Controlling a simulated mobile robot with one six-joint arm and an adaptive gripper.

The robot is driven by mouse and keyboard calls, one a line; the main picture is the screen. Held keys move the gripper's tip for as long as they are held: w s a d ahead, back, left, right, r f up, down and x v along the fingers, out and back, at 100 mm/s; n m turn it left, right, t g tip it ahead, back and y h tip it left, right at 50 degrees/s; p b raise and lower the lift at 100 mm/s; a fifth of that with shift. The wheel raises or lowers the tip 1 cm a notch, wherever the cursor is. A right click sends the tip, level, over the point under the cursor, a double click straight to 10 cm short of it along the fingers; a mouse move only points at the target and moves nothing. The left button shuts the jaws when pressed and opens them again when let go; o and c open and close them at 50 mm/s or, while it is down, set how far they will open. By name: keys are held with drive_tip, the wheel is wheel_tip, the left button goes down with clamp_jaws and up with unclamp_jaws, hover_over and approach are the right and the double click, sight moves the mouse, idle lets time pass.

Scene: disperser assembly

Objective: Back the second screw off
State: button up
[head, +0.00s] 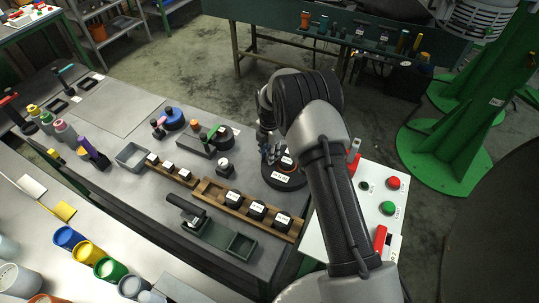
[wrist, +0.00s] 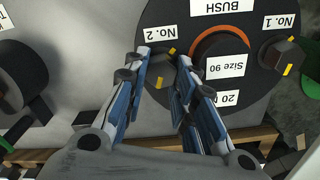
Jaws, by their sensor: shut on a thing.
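The second screw (wrist: 161,70), a dark knob with yellow marks, sits beside the "No. 2" label on a round black fixture (wrist: 235,108). My gripper (wrist: 164,60) has one finger on each side of this knob and is shut on it. The first screw (wrist: 283,56), beside the "No. 1" label, stands free at the right. Between them is the bush seat with an orange ring (wrist: 208,42) and a "Size 90" label. In the head view the fixture (head: 285,183) is partly hidden by my gripper (head: 270,160), and the screw cannot be made out.
A wooden rack (head: 230,200) with several labelled black blocks stands in front of the fixture. A white panel (head: 340,215) with red and green buttons lies to the right. Another dark round part (wrist: 20,80) is at the left of the wrist view.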

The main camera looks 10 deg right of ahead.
drive_tip(key=shift+n, duration=0.9)
drive_tip(key=shift+b, duration=0.3)
drive_tip(key=o, duration=1.1)
drive_tip(key=shift+c, duration=0.2)
